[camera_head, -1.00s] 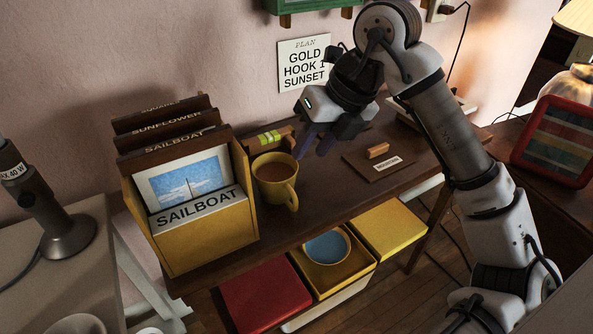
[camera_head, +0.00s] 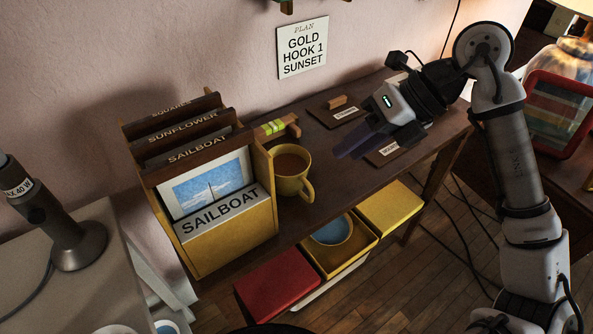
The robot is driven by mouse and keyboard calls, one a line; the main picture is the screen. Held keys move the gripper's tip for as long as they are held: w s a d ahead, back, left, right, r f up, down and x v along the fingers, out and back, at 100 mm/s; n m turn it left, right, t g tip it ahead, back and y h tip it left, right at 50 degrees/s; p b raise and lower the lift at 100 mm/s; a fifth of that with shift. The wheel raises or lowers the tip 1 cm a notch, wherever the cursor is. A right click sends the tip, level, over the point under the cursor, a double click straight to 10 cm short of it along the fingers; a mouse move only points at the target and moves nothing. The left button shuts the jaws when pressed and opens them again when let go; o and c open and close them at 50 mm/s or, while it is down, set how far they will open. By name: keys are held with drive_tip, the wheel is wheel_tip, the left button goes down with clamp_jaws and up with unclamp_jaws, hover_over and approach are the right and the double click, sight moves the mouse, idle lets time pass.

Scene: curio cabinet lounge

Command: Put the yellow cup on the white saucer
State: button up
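The yellow cup (camera_head: 290,178) stands upright on the dark wooden desk, just right of the card holder, with brown contents and its handle toward the lower right. My gripper (camera_head: 350,153) is right of the cup and apart from it, over the desk. Its purple fingers point left and down, look spread and hold nothing. I cannot make out the white saucer for sure; a pale round rim (camera_head: 118,329) is cut off by the bottom edge at the lower left.
A yellow card holder (camera_head: 232,235) stands left of the cup. A wooden piece with a green level (camera_head: 272,127) lies behind it. Small plaques (camera_head: 336,115) lie on the desk. Below are a red box (camera_head: 277,284) and yellow boxes (camera_head: 393,208). A dark microphone-like stand (camera_head: 75,245) is at left.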

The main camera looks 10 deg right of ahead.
sight(293, 178)
drive_tip(key=x, duration=0.8)
drive_tip(key=shift+x, duration=2.8)
drive_tip(key=shift+s, duration=0.2)
clamp_jaws()
